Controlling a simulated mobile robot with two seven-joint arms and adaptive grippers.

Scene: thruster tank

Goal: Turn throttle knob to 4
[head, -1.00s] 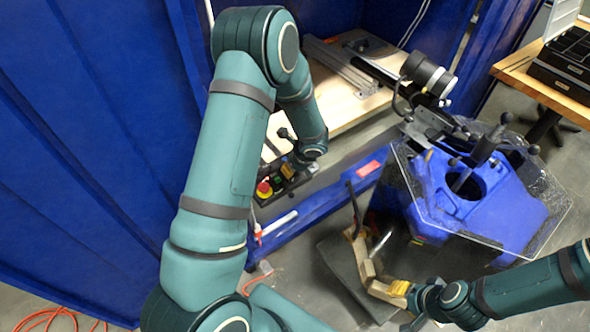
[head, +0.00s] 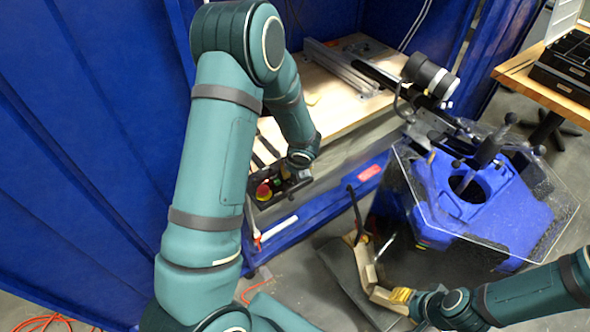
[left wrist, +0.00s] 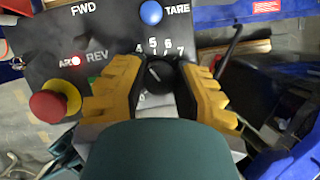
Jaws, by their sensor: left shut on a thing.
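The black throttle knob (left wrist: 158,74) sits on a dark control panel (left wrist: 105,35) in the left wrist view. White numbers, among them 4, 5, 6 and 7, arc around its far side. My left gripper (left wrist: 160,85) has its yellow fingers on both sides of the knob and is shut on it. The exact number the pointer marks is hard to tell. In the head view the control panel (head: 268,197) is partly hidden by my left wrist. My right gripper (head: 395,296) is at the lower right, away from the panel; its jaw state is unclear.
A red and yellow emergency button (left wrist: 55,102) stands left of the knob, and a blue TARE button (left wrist: 151,13) beyond it. A blue tank (head: 490,215) with a clear cover stands at the right. A wooden bench top (head: 330,100) lies behind the panel.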

